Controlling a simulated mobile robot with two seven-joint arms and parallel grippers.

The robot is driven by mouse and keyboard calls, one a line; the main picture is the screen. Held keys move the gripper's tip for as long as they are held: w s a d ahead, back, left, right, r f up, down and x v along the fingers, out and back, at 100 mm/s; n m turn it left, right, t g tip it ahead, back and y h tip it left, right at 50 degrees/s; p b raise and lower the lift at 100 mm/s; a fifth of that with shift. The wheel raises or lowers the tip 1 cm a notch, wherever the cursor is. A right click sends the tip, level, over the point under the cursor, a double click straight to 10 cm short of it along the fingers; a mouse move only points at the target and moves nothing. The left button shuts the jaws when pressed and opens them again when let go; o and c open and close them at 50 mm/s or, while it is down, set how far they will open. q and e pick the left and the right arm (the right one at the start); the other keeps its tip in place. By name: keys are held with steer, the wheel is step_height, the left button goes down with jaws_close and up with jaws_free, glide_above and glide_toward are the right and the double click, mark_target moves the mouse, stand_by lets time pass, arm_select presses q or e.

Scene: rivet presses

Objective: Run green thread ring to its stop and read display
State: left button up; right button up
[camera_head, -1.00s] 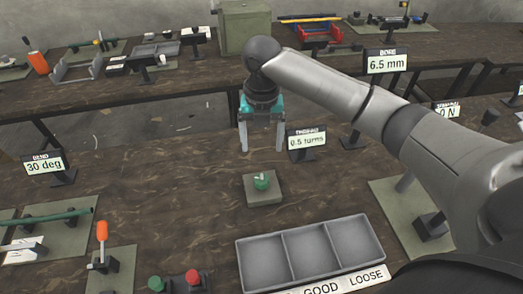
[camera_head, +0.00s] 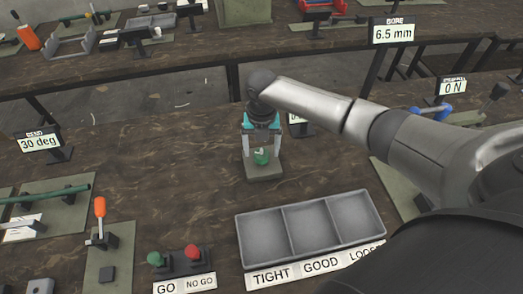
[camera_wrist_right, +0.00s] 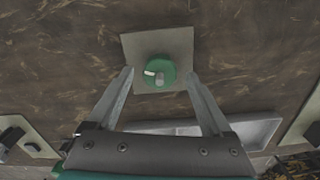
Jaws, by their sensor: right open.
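The green thread ring (camera_head: 261,157) sits on a small square grey-green plate (camera_head: 264,173) on the bench. In the right wrist view the ring (camera_wrist_right: 160,73) shows from above, with a pale mark on it and a grey stub at its middle. My right gripper (camera_head: 262,154) is open, its fingers apart on either side of the ring. In the wrist view the fingertips (camera_wrist_right: 160,74) look clear of the ring, and nothing is held. The display (camera_head: 298,125) behind the gripper is mostly hidden by my right arm, and its reading cannot be seen. My left gripper is not in view.
A grey tray (camera_head: 239,240) with three compartments labelled TIGHT, GOOD and LOOSE stands in front of the plate. Green and red GO / NO GO buttons (camera_head: 175,262) are left of it. Bare bench lies left of the plate.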

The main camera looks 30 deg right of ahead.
steer(key=shift+f, duration=0.5)
jaws_close()
stand_by(0.4)
